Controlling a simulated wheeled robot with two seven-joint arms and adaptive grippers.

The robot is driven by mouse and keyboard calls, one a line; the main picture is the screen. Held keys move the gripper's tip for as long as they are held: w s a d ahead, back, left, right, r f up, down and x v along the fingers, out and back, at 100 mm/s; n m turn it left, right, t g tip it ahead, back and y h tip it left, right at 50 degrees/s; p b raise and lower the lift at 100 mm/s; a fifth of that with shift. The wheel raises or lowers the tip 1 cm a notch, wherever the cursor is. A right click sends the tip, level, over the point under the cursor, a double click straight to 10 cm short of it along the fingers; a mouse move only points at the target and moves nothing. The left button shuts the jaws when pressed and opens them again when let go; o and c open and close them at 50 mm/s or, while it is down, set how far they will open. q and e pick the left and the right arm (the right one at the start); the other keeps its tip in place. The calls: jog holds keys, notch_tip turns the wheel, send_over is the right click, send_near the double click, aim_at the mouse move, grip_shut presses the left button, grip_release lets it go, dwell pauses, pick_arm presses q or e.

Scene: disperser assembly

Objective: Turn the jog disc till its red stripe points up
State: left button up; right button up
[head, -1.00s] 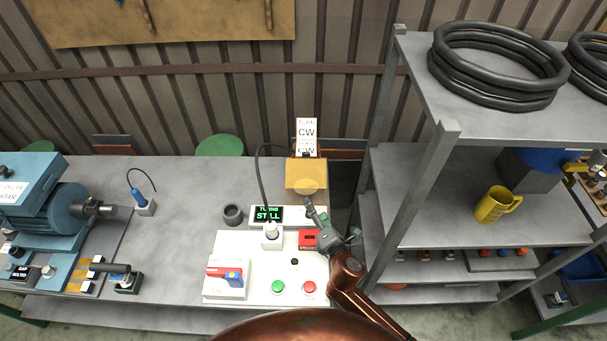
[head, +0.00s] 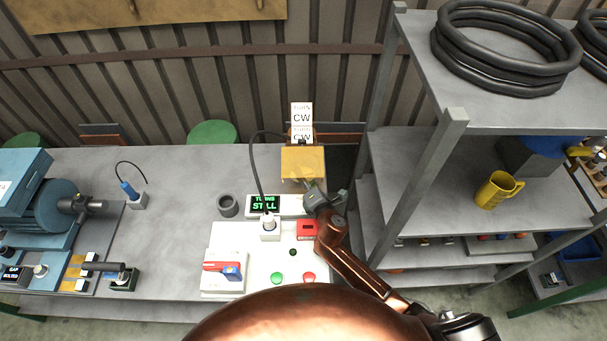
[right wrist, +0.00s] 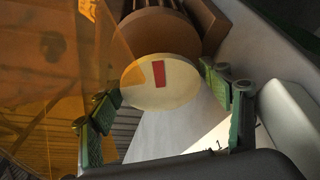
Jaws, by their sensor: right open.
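The jog disc (right wrist: 135,95) is a pale cream round face in the right wrist view, with a brown round body behind it. Its red stripe (right wrist: 159,75) runs from near the middle of the face toward the upper rim in that picture. My right gripper (right wrist: 163,92) is open, with green-padded fingers on either side of the disc; contact cannot be told. In the head view my right gripper (head: 314,192) is at the front of the amber guard (head: 303,160), and the disc cannot be made out there. My left gripper is not in view.
A display (head: 265,204) reads "TURNS STILL". Cards (head: 301,115) behind the guard read "TURN CW". A white panel (head: 255,272) carries a green button (head: 277,279) and a red button (head: 309,276). A metal shelf (head: 450,215) stands close on the right.

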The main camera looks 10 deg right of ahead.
jog(key=shift+w, duration=0.3)
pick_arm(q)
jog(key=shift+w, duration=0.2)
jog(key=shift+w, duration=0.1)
pick_arm(e)
jog(key=shift+c, duration=0.7)
jog(key=c, duration=0.8)
jog(key=shift+o, duration=0.2)
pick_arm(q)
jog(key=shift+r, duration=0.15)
